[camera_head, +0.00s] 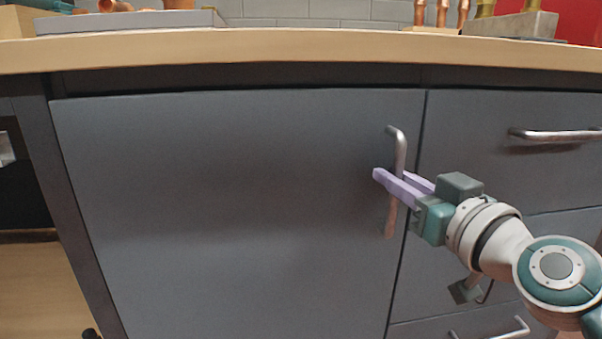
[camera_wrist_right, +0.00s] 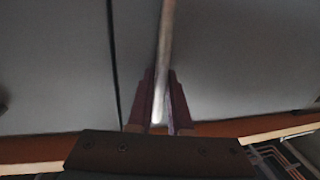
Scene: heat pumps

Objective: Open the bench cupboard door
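The bench cupboard door (camera_head: 220,210) is a wide grey panel under the worktop. It sits flush with the bench front. Its handle (camera_head: 399,150) is an upright metal bar near the door's right edge. My right gripper (camera_head: 397,182) reaches in from the right, with its pale purple fingers on either side of the bar at mid-height. In the right wrist view the handle (camera_wrist_right: 166,40) runs between the fingers (camera_wrist_right: 163,95), which are close together around it, so the gripper looks shut on it. My left gripper is in neither view.
Grey drawers with a bar handle (camera_head: 556,135) lie right of the door, behind my right arm. The wooden worktop (camera_head: 300,48) overhangs above, carrying a tray (camera_head: 130,20) and copper fittings (camera_head: 440,14). The floor (camera_head: 40,285) shows at the lower left.

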